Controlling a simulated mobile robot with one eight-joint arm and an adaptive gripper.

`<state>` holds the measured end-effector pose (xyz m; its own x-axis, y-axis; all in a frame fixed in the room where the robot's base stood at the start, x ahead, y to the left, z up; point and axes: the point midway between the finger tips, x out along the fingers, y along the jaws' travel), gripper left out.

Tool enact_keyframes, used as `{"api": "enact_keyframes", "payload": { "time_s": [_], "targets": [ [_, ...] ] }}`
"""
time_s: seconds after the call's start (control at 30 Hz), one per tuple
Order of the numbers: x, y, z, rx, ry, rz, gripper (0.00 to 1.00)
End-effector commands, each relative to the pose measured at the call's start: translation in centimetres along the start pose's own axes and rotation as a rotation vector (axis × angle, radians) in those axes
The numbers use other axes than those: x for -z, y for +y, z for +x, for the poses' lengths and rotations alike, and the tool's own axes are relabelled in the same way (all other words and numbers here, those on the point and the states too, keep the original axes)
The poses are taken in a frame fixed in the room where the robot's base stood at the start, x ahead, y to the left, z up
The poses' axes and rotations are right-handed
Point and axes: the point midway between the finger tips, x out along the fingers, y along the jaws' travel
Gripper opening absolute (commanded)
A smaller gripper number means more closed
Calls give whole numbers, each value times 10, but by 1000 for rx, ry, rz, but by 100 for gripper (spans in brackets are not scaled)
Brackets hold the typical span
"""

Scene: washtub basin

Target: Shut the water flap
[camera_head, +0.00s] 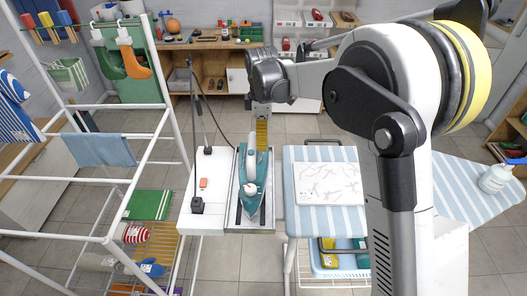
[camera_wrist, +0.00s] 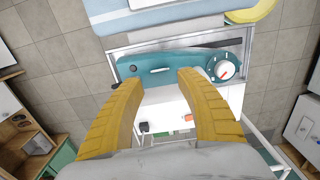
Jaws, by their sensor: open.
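A teal and white steam iron (camera_head: 250,190) rests on a dark-edged stand on a white unit, its pointed end toward the camera in the head view. My gripper (camera_head: 262,142) hangs down just above and behind it. In the wrist view, my gripper (camera_wrist: 160,78) has its two yellow fingers apart, with nothing held between them. A teal part with a slot (camera_wrist: 158,70) lies just beyond the fingertips, and a white dial with a red mark (camera_wrist: 225,69) is to its right. I cannot make out the water flap for certain or whether it is open.
A striped ironing board (camera_head: 310,219) with a patterned white sheet (camera_head: 328,183) stands to the right. A white drying rack (camera_head: 110,240) stands left. Tiled floor lies behind.

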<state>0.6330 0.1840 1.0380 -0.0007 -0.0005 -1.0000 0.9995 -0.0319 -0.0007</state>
Motion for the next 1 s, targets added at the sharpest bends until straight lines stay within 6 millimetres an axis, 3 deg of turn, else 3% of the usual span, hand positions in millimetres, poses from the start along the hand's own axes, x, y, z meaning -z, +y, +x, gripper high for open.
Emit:
{"api": "enact_keyframes", "payload": {
  "time_s": [0.1,0.3,0.67,0.8,0.83,1.0],
  "targets": [
    [0,0,27,0,0,1,43],
    [0,0,50,-1,0,2,43],
    [0,0,55,-1,0,2,43],
    [0,0,55,-1,0,2,5],
    [0,0,55,-1,0,2,0],
    [0,0,55,-1,1,2,0]
  ]
}}
